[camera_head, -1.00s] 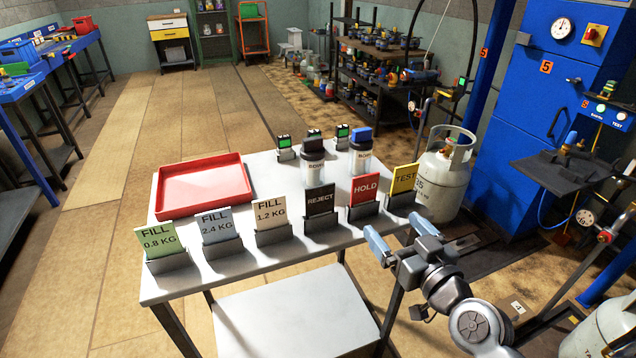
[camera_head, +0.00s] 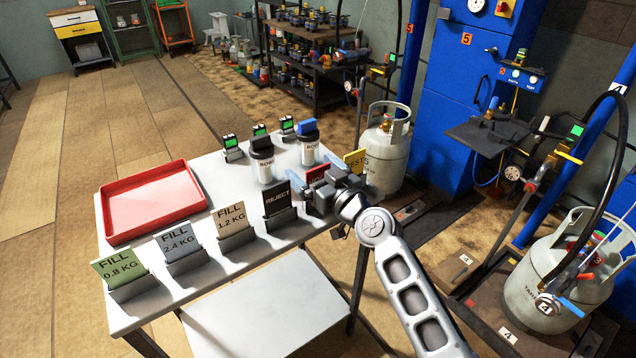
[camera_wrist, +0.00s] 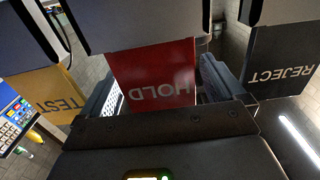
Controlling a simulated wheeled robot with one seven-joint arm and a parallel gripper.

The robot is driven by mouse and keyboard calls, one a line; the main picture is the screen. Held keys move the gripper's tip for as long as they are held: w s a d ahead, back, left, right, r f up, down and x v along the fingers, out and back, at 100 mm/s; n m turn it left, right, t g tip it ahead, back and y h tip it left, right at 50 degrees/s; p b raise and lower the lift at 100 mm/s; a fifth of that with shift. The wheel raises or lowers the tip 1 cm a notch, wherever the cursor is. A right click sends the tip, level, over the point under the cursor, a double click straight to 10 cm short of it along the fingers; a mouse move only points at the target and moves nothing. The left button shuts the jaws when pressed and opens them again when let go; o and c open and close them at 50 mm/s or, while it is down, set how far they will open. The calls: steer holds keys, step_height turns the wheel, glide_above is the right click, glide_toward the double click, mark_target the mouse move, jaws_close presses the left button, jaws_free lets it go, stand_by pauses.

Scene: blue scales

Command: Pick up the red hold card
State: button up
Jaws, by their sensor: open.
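The red hold card (camera_head: 317,173) stands in its grey holder in the row along the table's near side; my gripper partly covers it in the head view. In the wrist view the red card (camera_wrist: 155,70) is upside down, its HOLD lettering readable, with its lower part in the grey holder (camera_wrist: 140,22). My gripper (camera_head: 320,184) is open at the card. In the wrist view its two fingers lie on either side of the card, with a gap showing at the right finger.
The black reject card (camera_head: 277,199) and yellow test card (camera_head: 355,160) stand close on either side. Fill cards, two bottles (camera_head: 262,160) and a red tray (camera_head: 150,203) share the white table (camera_head: 203,287). A gas cylinder (camera_head: 388,155) stands behind.

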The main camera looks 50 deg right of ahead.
steer(key=shift+c, duration=0.4)
steer(key=c, duration=0.9)
steer(key=shift+c, duration=0.2)
steer(key=shift+r, duration=0.1)
